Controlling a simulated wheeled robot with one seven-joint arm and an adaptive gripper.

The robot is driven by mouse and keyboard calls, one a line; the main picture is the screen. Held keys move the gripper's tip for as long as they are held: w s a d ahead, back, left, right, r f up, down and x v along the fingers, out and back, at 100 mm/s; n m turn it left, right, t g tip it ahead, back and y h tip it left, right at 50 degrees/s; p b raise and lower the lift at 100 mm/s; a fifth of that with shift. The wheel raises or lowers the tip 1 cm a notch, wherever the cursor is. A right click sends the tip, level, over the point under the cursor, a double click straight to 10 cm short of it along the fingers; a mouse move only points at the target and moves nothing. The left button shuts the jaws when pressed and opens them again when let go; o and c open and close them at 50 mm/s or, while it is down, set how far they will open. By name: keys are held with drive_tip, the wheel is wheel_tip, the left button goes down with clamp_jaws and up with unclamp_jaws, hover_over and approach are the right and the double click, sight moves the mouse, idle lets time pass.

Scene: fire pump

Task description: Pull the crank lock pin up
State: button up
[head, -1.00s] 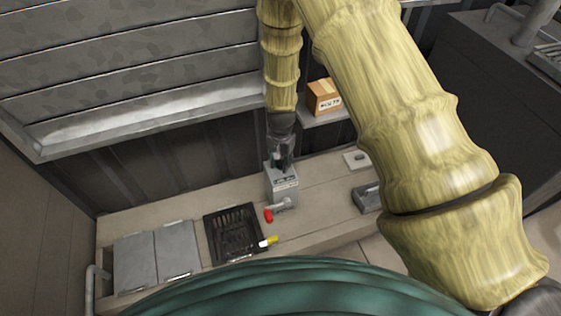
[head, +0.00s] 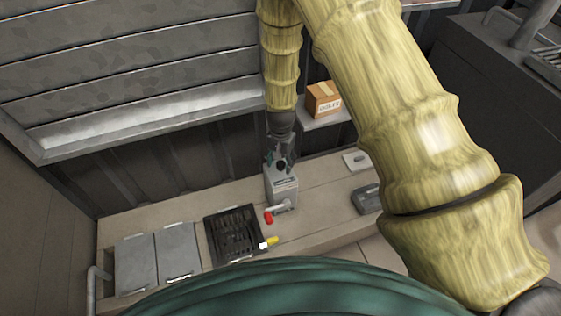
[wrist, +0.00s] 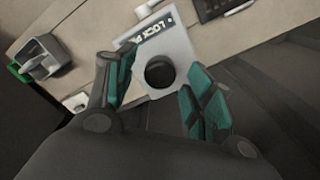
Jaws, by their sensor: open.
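The grey pump box (head: 282,188) stands on the bench below my gripper (head: 281,161). In the wrist view the box top carries a label reading "LOCK P…" (wrist: 150,38), partly covered by a finger. The lock pin's round black knob (wrist: 160,72) stands on the box top. My gripper (wrist: 162,66) is open, with one green-padded finger on each side of the knob and visible room on both sides. I cannot tell how far the fingertips reach down beside it. The crank with a red grip (head: 268,216) is at the front of the box.
A black grate (head: 232,232) lies left of the box, with a yellow-ended piece (head: 271,241) at its right corner. Grey lids (head: 177,250) are further left. A grey device (head: 367,198) sits to the right. A cardboard box (head: 323,99) rests on a shelf behind.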

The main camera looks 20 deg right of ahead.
sight(281, 163)
wheel_tip(281, 163, up, 12)
drive_tip(key=shift+f, duration=0.15)
idle(0.4)
idle(0.4)
drive_tip(key=s+d+f+n, duration=0.2)
drive_tip(key=s+f, duration=0.6)
drive_tip(key=s, duration=0.2)
drive_tip(key=s+d+f+n, duration=0.2)
drive_tip(key=s+f, duration=0.6)
drive_tip(key=s, duration=0.1)
drive_tip(key=s+f+n, duration=0.2)
drive_tip(key=s, duration=0.7)
drive_tip(key=s+f+n, duration=0.2)
drive_tip(key=s, duration=0.7)
wheel_tip(281, 163, up, 19)
drive_tip(key=p, duration=1.9)
drive_tip(key=shift+a, duration=0.35)
drive_tip(key=shift+w, duration=0.1)
drive_tip(key=shift+c, duration=0.2)
